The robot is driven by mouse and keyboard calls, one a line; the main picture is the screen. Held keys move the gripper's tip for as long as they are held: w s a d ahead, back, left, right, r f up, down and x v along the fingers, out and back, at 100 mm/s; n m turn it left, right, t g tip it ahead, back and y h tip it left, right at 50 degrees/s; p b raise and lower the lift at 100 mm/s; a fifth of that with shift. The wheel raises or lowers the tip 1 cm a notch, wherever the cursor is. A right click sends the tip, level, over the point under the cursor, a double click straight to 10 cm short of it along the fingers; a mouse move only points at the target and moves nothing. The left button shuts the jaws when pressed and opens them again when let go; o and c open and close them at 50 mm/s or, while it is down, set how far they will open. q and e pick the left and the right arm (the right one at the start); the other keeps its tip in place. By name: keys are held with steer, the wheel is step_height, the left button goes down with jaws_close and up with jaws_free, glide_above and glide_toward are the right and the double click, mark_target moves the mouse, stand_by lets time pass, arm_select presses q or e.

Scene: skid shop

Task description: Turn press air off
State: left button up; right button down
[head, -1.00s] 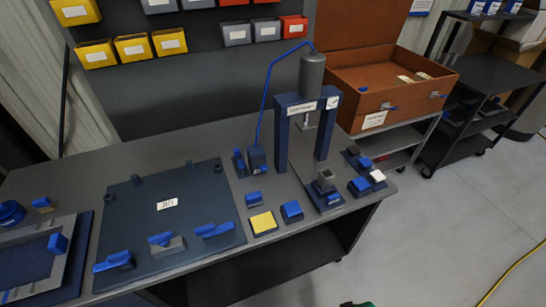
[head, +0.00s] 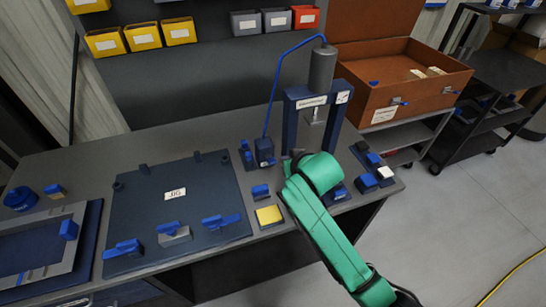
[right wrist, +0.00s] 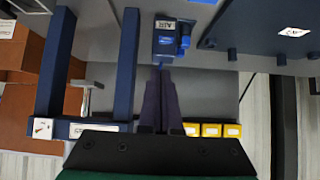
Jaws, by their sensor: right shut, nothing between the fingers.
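The press (head: 322,70) stands at the right part of the bench, a grey cylinder on a dark blue frame. The air valve (head: 264,150), a small dark blue block, stands left of it with a blue hose rising from it to the cylinder. In the right wrist view the valve (right wrist: 165,42) carries an AIR label, with a blue lever (right wrist: 184,38) beside it. My right gripper (head: 288,166) is just right of and nearer than the valve; its fingers (right wrist: 159,70) are shut and empty, pointing at the valve. Contact cannot be told. My left gripper is not in view.
A jig plate (head: 140,220) with blue clamps lies left of the valve. A yellow-topped block (head: 269,215) sits at the bench front. Small blue blocks (head: 366,181) lie to the right. Wall bins (head: 179,32) hang behind. A brown open case (head: 400,90) stands beyond the press.

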steer(key=shift+w+a+r, duration=0.85)
steer(key=shift+r, duration=0.2)
steer(key=p, duration=0.1)
glide_above(273, 163)
steer(key=w, duration=0.1)
steer(key=f, duration=0.5)
steer(key=shift+w+a+f, duration=0.1)
steer(key=shift+a+f, duration=0.15)
steer(key=shift+f, duration=0.1)
steer(key=f, duration=0.1)
steer(key=s+f+p, duration=0.1)
steer(key=f, duration=0.1)
steer(key=shift+d+f, duration=0.15)
steer(key=shift+f, duration=0.1)
steer(key=shift+s+d+f, duration=0.1)
steer(key=shift+s+f, duration=0.1)
steer(key=shift+w+f, duration=0.1)
